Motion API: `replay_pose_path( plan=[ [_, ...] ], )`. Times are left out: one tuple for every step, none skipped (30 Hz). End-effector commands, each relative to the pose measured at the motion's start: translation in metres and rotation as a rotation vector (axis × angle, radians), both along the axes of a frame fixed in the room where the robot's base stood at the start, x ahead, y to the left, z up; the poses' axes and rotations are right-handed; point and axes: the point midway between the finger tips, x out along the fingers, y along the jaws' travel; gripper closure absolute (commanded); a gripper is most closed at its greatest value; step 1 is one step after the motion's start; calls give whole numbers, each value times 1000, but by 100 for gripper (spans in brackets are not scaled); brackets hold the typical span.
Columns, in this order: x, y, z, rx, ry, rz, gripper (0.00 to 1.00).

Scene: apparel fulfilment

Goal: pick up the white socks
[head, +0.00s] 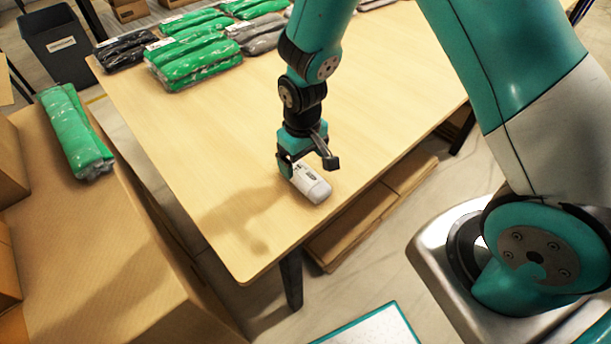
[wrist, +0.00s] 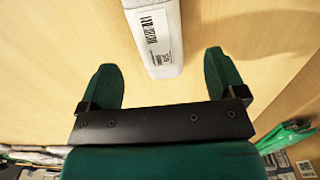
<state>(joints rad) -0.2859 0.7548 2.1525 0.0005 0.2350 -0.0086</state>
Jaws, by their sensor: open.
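The white socks (head: 313,186) are a small rolled white bundle lying on the wooden table near its right edge. In the wrist view the white socks (wrist: 157,32) show at the top middle, with a printed barcode label facing the camera. My gripper (head: 309,164) is right over the far end of the bundle in the head view, pointing down. In the wrist view my gripper (wrist: 162,75) is open, one finger to each side of the bundle's line, and the bundle's near end lies between or just beyond the fingertips. I cannot tell whether the fingers touch it.
Green bagged garments (head: 195,60) and dark and grey ones lie along the table's far side. A green packet (head: 74,132) lies on a cardboard box (head: 90,240) at left. A grey bin (head: 57,45) stands behind. The table's (head: 190,150) middle is clear.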

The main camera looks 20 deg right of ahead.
Motion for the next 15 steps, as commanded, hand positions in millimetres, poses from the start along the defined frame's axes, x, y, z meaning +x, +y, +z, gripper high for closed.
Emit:
replay_pose_path(
  plan=[
    [0,0,-5,-1,2,0,11],
    [0,0,-7,0,1,0,11],
    [0,0,-9,0,0,0,11],
    [0,0,-11,0,0,0,11],
    [0,0,-12,0,0,0,11],
    [0,0,-15,0,1,0,11],
    [-1,-1,-18,-1,2,0,11],
    [-1,-1,-22,-1,3,0,11],
    [-2,-2,-28,0,4,0,11],
    [-3,-2,-32,0,4,0,11],
    [-3,-3,-37,0,4,-1,11],
    [-4,-4,-43,0,4,-1,11],
    [-3,-3,-48,0,3,0,11],
    [-3,-3,-52,0,2,0,11],
    [-3,-3,-56,0,2,0,11]
  ],
)
